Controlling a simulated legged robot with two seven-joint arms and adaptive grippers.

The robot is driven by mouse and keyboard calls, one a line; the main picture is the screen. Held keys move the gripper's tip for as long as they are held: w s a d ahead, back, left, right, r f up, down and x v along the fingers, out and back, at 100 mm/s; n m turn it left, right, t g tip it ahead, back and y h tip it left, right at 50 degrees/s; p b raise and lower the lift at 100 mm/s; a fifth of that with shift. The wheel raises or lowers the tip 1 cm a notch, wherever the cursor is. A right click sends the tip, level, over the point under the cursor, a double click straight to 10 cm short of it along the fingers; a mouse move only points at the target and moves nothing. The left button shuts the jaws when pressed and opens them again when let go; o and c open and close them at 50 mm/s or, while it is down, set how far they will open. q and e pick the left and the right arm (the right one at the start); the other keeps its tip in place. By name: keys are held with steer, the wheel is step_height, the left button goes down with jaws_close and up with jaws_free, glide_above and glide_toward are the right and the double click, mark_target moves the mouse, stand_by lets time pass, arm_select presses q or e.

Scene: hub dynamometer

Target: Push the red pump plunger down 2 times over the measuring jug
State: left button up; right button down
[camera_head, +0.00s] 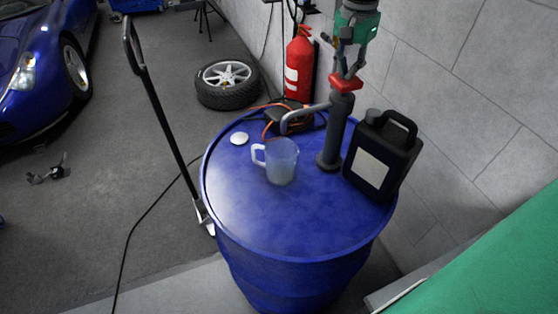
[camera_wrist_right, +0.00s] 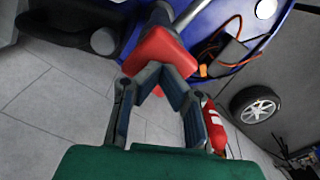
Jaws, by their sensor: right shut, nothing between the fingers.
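The red pump plunger (camera_head: 346,83) sits on top of a dark grey pump (camera_head: 336,135) standing on the blue drum. The pump's pale curved spout reaches left, its tip above the measuring jug (camera_head: 281,165) in the picture. The jug is clear, upright, with its handle to the left. My right gripper (camera_head: 349,74) is above the plunger, fingertips at or just over its top; contact is hard to tell. In the right wrist view, the shut, empty fingertips (camera_wrist_right: 160,78) meet at the edge of the red plunger (camera_wrist_right: 160,55). My left gripper is not in view.
The blue drum top (camera_head: 250,215) also bears a black canister (camera_head: 382,155) right of the pump, a white disc (camera_head: 239,138) and a dark device with orange cable (camera_head: 285,120). A fire extinguisher (camera_head: 299,70) and wall are behind. A jack handle (camera_head: 165,110) stands left.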

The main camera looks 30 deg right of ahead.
steer(key=shift+s+f, duration=0.1)
steer(key=shift+f, duration=0.95)
stand_by(0.4)
steer(key=shift+r, duration=0.1)
steer(key=shift+r+p, duration=1.15)
steer(key=shift+r, duration=2.9)
